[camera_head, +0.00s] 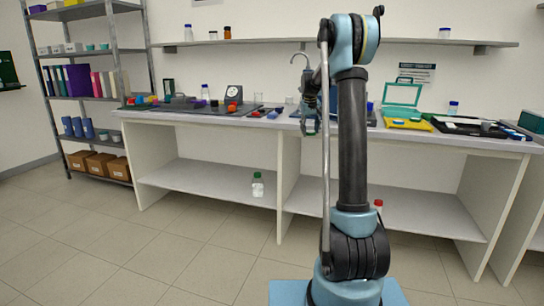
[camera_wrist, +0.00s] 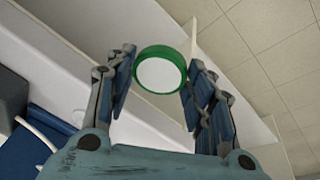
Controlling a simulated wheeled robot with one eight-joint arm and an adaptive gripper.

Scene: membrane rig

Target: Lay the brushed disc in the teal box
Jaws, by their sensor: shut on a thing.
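My gripper (camera_head: 309,127) hangs above the bench at the middle of the head view. In the wrist view my gripper (camera_wrist: 160,80) is shut on a round green-rimmed disc (camera_wrist: 158,73) with a pale flat face, held between the two fingertips. I cannot tell whether its face is brushed. The teal box (camera_head: 401,111) stands on the bench to the right of my arm, with its pale teal lid raised at the back. The gripper is left of the box and apart from it. The inside of the box is hard to make out.
A yellow item (camera_head: 408,124) lies in front of the teal box, and a dark tray (camera_head: 465,127) lies right of it. Coloured items and a dial (camera_head: 233,93) stand on the left of the bench. A wall shelf (camera_head: 270,42) runs above. A green-capped bottle (camera_head: 258,188) is below the bench top.

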